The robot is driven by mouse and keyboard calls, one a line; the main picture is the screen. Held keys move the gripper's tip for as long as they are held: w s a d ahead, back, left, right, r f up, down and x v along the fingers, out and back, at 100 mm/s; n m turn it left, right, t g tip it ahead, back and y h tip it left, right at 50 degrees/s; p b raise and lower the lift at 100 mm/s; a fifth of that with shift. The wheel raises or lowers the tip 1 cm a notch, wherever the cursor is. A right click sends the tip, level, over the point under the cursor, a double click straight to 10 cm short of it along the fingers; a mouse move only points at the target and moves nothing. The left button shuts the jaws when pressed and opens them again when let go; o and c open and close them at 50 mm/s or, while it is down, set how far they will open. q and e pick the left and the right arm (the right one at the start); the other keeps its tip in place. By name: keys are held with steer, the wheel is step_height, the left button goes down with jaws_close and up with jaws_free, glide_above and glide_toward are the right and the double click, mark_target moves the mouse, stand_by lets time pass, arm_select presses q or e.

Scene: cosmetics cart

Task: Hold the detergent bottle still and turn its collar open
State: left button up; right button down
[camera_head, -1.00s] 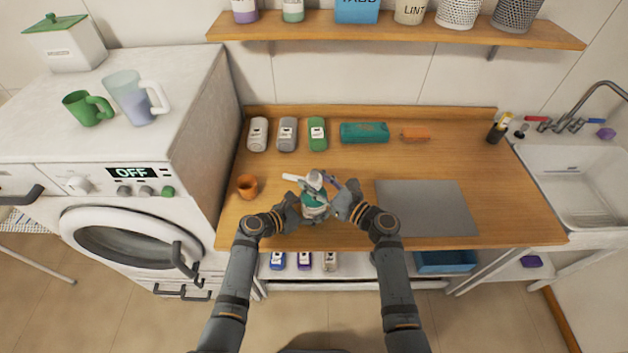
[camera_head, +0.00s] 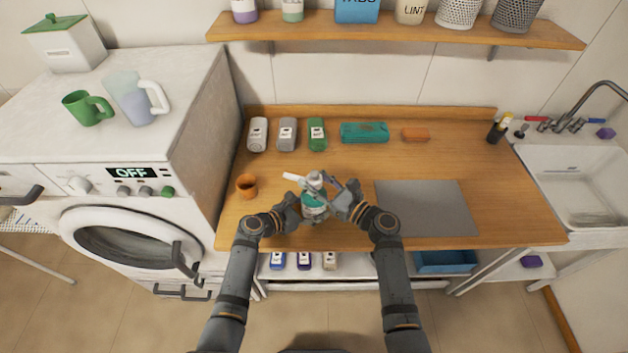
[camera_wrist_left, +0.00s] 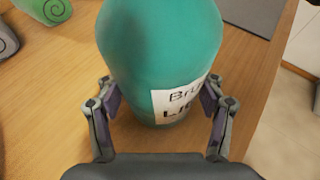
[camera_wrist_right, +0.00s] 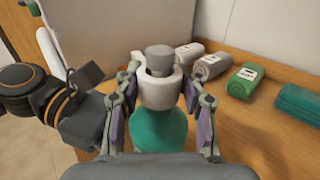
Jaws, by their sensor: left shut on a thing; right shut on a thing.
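The detergent bottle has a teal body (camera_head: 314,207) with a white label, a white collar (camera_wrist_right: 156,92) and a grey cap (camera_wrist_right: 158,60). It stands upright on the counter, near the front edge. My left gripper (camera_head: 298,208) is shut on the bottle's body. The left wrist view shows its fingers (camera_wrist_left: 160,105) on either side of the teal body, low by the label. My right gripper (camera_head: 338,196) is shut on the collar, from the right. The right wrist view shows its fingers (camera_wrist_right: 158,105) flanking the collar. A white piece (camera_head: 293,177) sticks out leftward near the collar.
An orange cup (camera_head: 246,186) stands to the left on the wooden counter (camera_head: 270,170). Grey and green bottles (camera_head: 317,134), a teal pack (camera_head: 365,132) and an orange block (camera_head: 415,134) line the back. A grey mat (camera_head: 425,208) lies right.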

stand_by(0.3)
steer(key=c, duration=0.8)
jaws_free()
steer(key=v, duration=1.2)
steer(key=shift+w, duration=0.1)
